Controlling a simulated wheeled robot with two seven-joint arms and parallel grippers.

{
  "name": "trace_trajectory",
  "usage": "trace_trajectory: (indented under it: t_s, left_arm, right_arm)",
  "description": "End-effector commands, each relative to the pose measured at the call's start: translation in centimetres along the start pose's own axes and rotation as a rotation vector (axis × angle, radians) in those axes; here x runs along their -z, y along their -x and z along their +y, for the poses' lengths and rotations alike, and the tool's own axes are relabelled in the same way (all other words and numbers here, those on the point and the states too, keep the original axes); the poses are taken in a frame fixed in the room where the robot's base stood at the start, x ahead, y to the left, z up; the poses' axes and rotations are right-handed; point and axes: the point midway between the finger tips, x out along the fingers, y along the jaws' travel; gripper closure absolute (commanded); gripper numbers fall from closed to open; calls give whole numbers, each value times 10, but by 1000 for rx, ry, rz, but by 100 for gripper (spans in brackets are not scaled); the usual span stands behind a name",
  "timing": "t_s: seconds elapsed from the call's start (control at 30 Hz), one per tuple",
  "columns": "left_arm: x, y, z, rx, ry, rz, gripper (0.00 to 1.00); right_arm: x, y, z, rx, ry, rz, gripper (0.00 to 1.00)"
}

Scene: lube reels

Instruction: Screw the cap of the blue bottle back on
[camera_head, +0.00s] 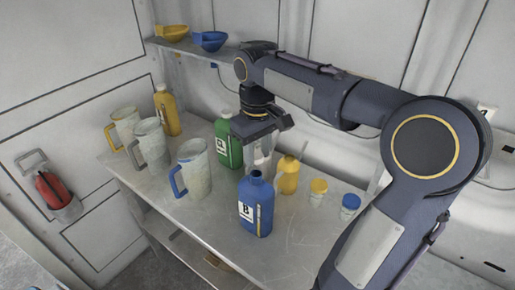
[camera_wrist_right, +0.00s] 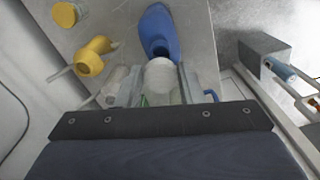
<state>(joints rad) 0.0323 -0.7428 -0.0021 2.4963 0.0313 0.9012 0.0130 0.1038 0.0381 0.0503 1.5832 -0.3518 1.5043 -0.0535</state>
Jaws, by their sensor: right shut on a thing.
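The blue bottle (camera_head: 256,207) stands upright on the metal table, with a "B" label on its side. Its blue neck shows without a cap in the head view. The bottle (camera_wrist_right: 158,28) also shows in the wrist view, just beyond a pale round cap (camera_wrist_right: 160,77). My right gripper (camera_head: 259,165) points down just behind and above the bottle's top. It is shut on the pale cap, between its fingers in the wrist view. I cannot tell whether the cap touches the neck. My left gripper is not in view.
A green bottle (camera_head: 228,142) stands left of the gripper, and a yellow oiler (camera_head: 288,176) right of it. Small jars with yellow (camera_head: 319,190) and blue (camera_head: 350,206) lids stand farther right. Several jugs, including a blue-handled one (camera_head: 193,172), stand left. The table's front left is clear.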

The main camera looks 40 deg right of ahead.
Motion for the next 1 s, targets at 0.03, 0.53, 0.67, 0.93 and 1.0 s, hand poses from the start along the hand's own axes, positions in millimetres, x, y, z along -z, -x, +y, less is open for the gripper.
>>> trace_trajectory:
  t_s: [0.03,0.53,0.67,0.93,1.0]
  left_arm:
    - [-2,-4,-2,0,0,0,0]
    - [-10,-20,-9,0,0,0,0]
    - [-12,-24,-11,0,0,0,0]
    - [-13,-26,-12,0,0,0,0]
    - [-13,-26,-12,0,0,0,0]
  right_arm:
    - [0,-6,0,0,0,-1,90]
    - [0,-36,0,0,0,-1,90]
    - [0,-42,0,0,0,-2,90]
    - [0,-47,0,0,0,-1,90]
    - [0,-47,0,0,0,-1,90]
